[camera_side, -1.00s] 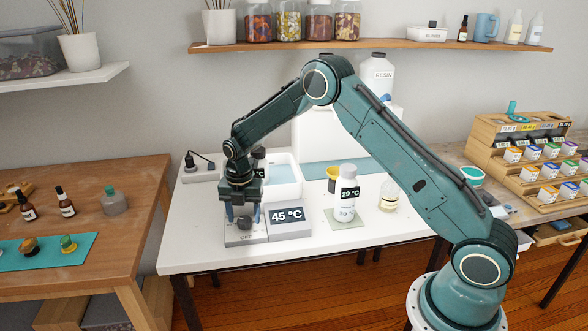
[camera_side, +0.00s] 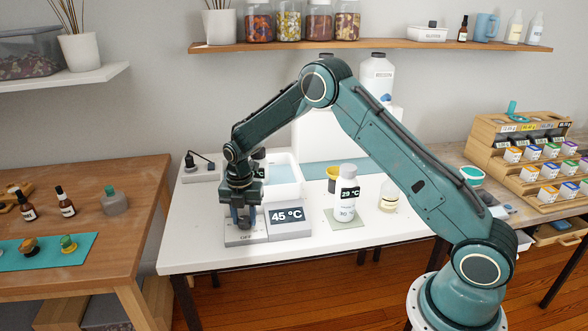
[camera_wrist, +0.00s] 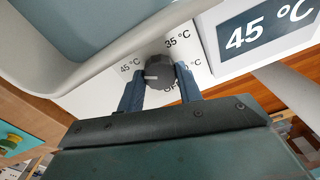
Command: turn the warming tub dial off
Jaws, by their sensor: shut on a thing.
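The warming tub (camera_side: 283,186) is a white basin holding pale blue water on the white table. Its control panel (camera_side: 240,237) lies in front, beside a grey display (camera_side: 288,217) reading 45 °C. In the wrist view the dial (camera_wrist: 160,70) is a dark round knob with a pale mark, which points left toward the 45 °C label (camera_wrist: 130,66). A 35 °C label (camera_wrist: 177,39) is above, and the OFF label (camera_wrist: 172,95) is partly hidden. My gripper (camera_side: 243,219) points down, its blue fingers shut on the dial from both sides; it also shows in the wrist view (camera_wrist: 160,87).
A white bottle (camera_side: 345,206) with a 29 °C tag stands on a mat right of the display. A wooden bench (camera_side: 110,200) with small bottles is at the left.

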